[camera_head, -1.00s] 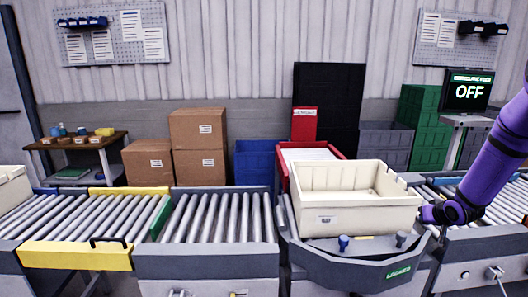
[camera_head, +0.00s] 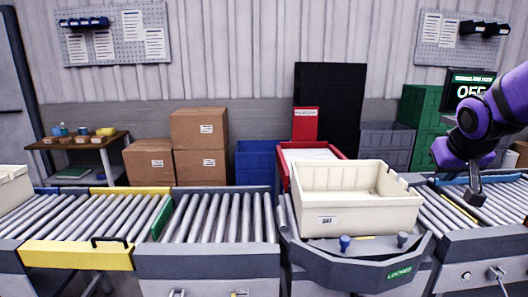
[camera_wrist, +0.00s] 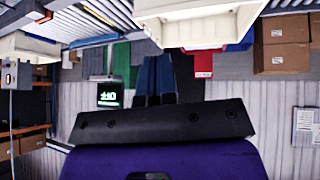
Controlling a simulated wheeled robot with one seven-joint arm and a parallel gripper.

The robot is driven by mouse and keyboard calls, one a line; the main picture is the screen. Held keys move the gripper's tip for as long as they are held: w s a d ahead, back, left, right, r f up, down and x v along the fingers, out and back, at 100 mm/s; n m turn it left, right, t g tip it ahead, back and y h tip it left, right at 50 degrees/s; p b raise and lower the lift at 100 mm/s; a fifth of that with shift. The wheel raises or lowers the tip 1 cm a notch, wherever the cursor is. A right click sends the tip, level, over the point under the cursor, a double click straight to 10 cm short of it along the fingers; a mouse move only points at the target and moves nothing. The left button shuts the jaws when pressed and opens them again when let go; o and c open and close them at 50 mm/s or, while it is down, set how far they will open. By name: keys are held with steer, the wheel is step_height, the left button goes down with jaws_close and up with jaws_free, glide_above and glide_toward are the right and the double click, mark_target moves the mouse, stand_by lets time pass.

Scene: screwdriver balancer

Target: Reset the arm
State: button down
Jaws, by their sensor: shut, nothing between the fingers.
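My gripper (camera_head: 475,196) is at the right of the head view, pointing down above the right-hand rollers. It is shut and holds nothing. My purple arm comes in from the right edge above it. In the wrist view the dark gripper body (camera_wrist: 160,125) fills the lower middle, and the room appears upside down behind it. The cream tote (camera_head: 355,212) sits upright on the curved turntable section, left of my gripper and apart from it. The tote also shows at the top of the wrist view (camera_wrist: 195,28).
The grey turntable (camera_head: 350,262) carries a green "LOCKED" label and two knobs. Roller conveyors (camera_head: 222,217) run left and right of it. A yellow gate (camera_head: 75,256) stands at the left. A screen (camera_head: 470,88) behind my arm is partly covered. The air around my gripper looks clear.

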steer(key=s+a+r+y, duration=0.1)
steer(key=s+a, duration=0.3)
steer(key=s, duration=0.6)
steer(key=s+a+r+n+g+y, duration=0.1)
steer(key=s+a, duration=0.4)
steer(key=s, duration=0.5)
steer(key=shift+s+r+n+g, duration=0.25)
steer(key=shift+r+n+g, duration=0.05)
steer(key=shift+r, duration=0.5)
